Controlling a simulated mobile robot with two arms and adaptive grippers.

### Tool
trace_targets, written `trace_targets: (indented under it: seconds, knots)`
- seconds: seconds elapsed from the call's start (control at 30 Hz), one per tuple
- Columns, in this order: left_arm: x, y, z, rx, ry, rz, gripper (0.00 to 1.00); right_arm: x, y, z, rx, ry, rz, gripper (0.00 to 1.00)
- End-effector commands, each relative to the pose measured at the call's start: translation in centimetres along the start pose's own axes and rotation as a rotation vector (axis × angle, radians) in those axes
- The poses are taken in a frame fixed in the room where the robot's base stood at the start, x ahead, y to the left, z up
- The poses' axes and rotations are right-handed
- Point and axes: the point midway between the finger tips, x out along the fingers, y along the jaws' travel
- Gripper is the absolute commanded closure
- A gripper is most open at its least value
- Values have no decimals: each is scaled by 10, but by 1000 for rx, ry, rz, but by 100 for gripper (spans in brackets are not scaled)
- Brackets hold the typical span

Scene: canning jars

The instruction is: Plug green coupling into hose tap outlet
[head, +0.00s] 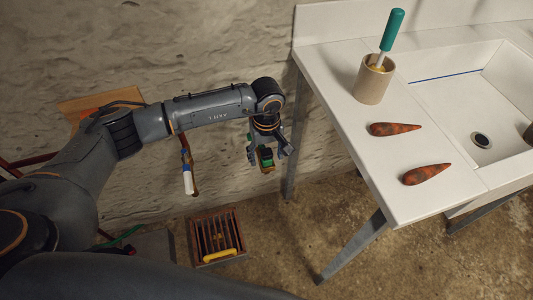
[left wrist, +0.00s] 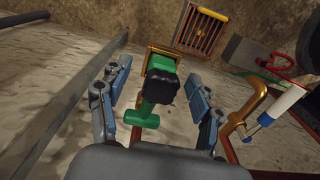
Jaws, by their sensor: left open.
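My left gripper (head: 267,155) is open, its fingers pointing down, left of the white counter. A green piece with a black end, seemingly the green coupling (head: 265,154), shows between the fingers. In the left wrist view the coupling (left wrist: 143,117) lies between the spread finger pads (left wrist: 160,105), with gaps on both sides. A yellowish square-edged part (left wrist: 163,54) shows behind it; whether they touch is unclear. A copper-coloured bent pipe with a white and blue end (head: 188,180), perhaps the hose tap outlet, is by the wall; it also shows in the left wrist view (left wrist: 283,104). My right gripper is out of view.
A floor grate (head: 208,234) with a yellow bar lies below. The white counter (head: 340,75) on metal legs stands right, holding a cup (head: 374,82) with a green-handled tool, two carrot-like pieces (head: 395,129) and a sink (head: 450,95). A stone wall (head: 220,50) is behind the arm.

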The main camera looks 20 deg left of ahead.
Motion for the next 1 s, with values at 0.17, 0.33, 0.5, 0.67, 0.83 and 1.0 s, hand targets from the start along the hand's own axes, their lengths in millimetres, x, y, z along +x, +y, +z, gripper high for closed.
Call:
trace_targets:
  seconds: [0.17,0.33,0.5,0.67,0.83,1.0]
  knots:
    - [0,0,0,0,0,0,35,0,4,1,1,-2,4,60]
    - [-6,0,0,0,0,1,35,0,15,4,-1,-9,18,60]
    - [-30,0,-1,0,3,2,35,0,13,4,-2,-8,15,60]
    - [-54,0,0,1,2,3,35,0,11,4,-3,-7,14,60]
    - [-73,0,0,0,0,1,35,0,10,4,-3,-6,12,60]
    - [-80,0,0,0,0,0,35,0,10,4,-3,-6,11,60]
